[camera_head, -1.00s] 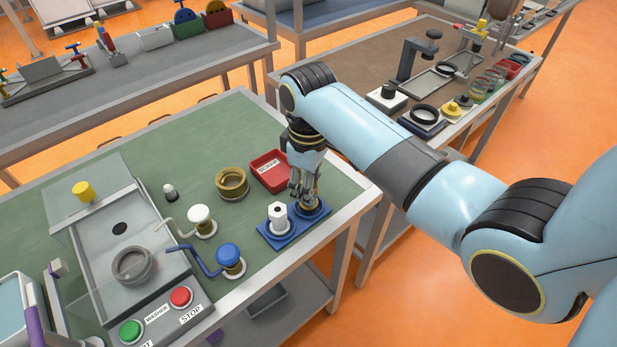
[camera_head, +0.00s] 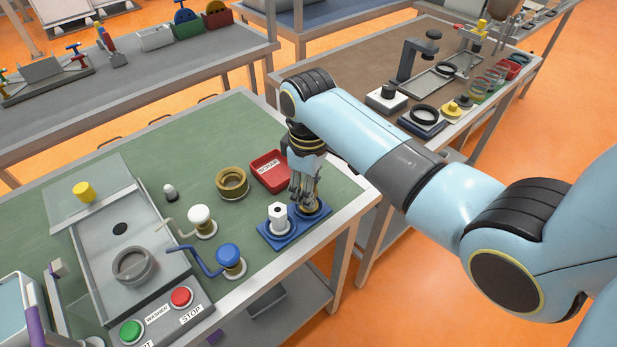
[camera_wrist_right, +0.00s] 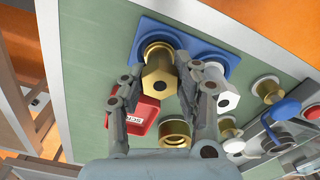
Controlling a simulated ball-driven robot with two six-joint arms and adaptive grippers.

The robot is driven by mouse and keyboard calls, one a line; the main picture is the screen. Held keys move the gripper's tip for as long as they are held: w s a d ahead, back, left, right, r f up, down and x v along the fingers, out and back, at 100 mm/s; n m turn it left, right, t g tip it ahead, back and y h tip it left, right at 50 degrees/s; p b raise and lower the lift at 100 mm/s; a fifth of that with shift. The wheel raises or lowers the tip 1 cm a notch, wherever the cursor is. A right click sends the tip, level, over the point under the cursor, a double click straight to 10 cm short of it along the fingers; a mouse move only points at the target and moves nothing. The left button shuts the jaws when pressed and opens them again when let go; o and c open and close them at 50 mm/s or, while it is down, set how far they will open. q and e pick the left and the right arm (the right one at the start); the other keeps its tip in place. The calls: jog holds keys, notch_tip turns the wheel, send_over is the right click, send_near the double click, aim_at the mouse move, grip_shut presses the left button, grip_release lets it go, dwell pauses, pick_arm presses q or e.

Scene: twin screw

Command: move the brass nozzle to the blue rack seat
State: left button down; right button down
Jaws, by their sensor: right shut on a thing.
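The brass nozzle (camera_wrist_right: 159,77) has a hex head and shows between the fingertips of my right gripper (camera_wrist_right: 166,76) in the right wrist view. In the head view the right gripper (camera_head: 305,190) is shut on it at the right seat of the blue rack (camera_head: 268,238). The nozzle's lower end is at that seat; whether it is fully down cannot be told. A pale hex-headed nozzle (camera_head: 278,215) stands upright in the rack's left seat. My left gripper is not in view.
A red scrap tray (camera_head: 271,183) and a brass ring (camera_head: 232,183) lie behind the rack. White (camera_head: 199,217) and blue (camera_head: 229,256) capped fittings with handles stand to its left, beside the washer (camera_head: 165,310). The bench's front edge is close to the rack.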

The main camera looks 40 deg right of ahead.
jog(key=shift+c, duration=1.7)
grip_release()
jog(key=shift+r, duration=3.5)
